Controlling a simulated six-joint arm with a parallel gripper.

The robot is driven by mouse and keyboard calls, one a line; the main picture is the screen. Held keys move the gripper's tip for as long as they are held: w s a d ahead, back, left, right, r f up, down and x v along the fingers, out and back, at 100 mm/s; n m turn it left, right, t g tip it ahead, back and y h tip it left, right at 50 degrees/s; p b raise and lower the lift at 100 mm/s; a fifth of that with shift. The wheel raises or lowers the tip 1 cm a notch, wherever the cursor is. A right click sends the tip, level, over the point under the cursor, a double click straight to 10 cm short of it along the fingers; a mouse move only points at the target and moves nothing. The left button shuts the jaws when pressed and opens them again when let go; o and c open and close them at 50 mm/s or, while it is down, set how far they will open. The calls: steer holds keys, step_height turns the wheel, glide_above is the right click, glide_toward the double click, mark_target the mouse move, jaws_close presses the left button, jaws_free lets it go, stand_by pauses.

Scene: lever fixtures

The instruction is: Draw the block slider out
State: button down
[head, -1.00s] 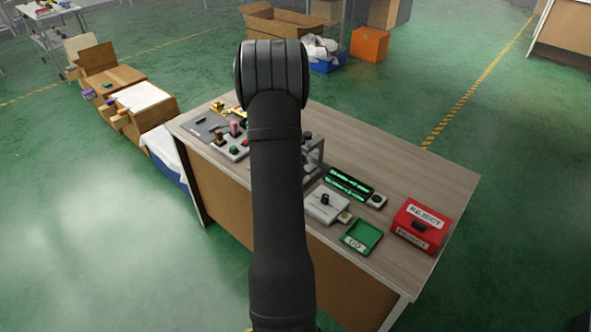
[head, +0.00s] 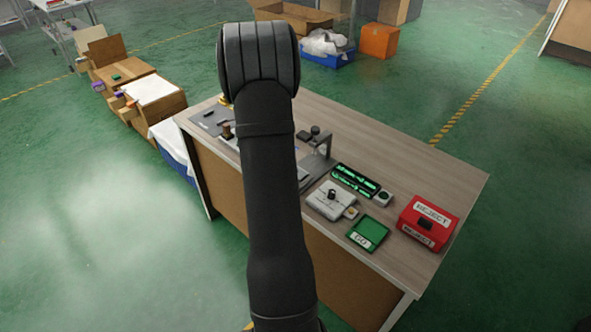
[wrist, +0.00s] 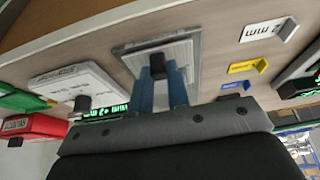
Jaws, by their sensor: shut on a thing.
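In the wrist view, a black block (wrist: 157,64) stands on a framed grey plate (wrist: 190,60), which I take to be the block slider. My gripper (wrist: 161,78) has two blue fingers, one on either side of the block, and is shut on it. The fingers partly cover the plate behind them. In the head view my arm hides the gripper and the block; only a grey edge of a fixture (head: 318,168) shows beside the arm.
A white box with a black knob (head: 331,198), a green-lit display (head: 354,180), a green GO tray (head: 368,233) and a red REJECT box (head: 428,220) stand to the right. Small yellow (wrist: 243,67) and blue (wrist: 236,86) pieces lie near the plate. The table's back right is bare.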

steer(key=shift+s+a, duration=0.15)
steer(key=shift+a, duration=0.05)
steer(key=c, duration=1.4)
jaws_free()
steer(key=shift+o, duration=0.2)
steer(key=shift+r, duration=0.1)
steer(key=v, duration=1.7)
steer(key=x, duration=1.7)
steer(key=shift+d, duration=0.1)
